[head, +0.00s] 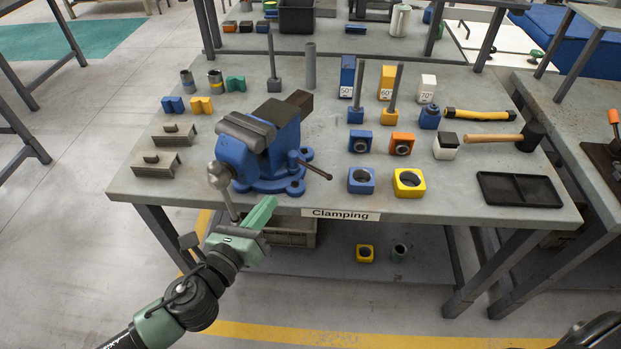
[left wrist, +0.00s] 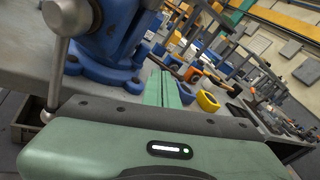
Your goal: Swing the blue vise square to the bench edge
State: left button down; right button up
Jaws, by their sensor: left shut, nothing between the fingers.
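The blue vise (head: 258,146) stands at the bench's front edge, its body turned at an angle to that edge. Its dark slide bar points to the back right and its screw end to the front left. A grey ball-ended handle (head: 221,185) hangs at the screw end, and a thin dark lever (head: 315,171) sticks out right of the base. My green left gripper (head: 265,209) is shut and empty, just in front of the bench edge and right of the handle. The left wrist view shows its closed fingers (left wrist: 163,91) beside the vise base (left wrist: 105,74). My right gripper is not visible.
The grey bench (head: 330,205) carries a "Clamping" label (head: 340,214). Blue (head: 361,180) and yellow (head: 409,182) ring blocks, a mallet (head: 505,136) and a black tray (head: 519,189) lie right of the vise. Metal blocks (head: 155,162) lie left. A crate (head: 288,232) sits below.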

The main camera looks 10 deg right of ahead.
pick_arm(q)
jog(key=w+d+f+m+g, duration=0.1)
jog(key=w+d+m, duration=0.1)
jog(key=d, duration=0.1)
jog(key=w+d+f+m+h+p, duration=0.1)
jog(key=w+d+m, duration=0.1)
jog(key=w+d, duration=0.1)
jog(key=w+d+f+m+g+h, duration=0.1)
jog(key=w+d+m, duration=0.1)
jog(key=d, duration=0.3)
jog(key=shift+w+d+f+m+g+p, duration=0.2)
jog(key=shift+w+m+g+p, duration=0.1)
jog(key=shift+m+p, duration=0.1)
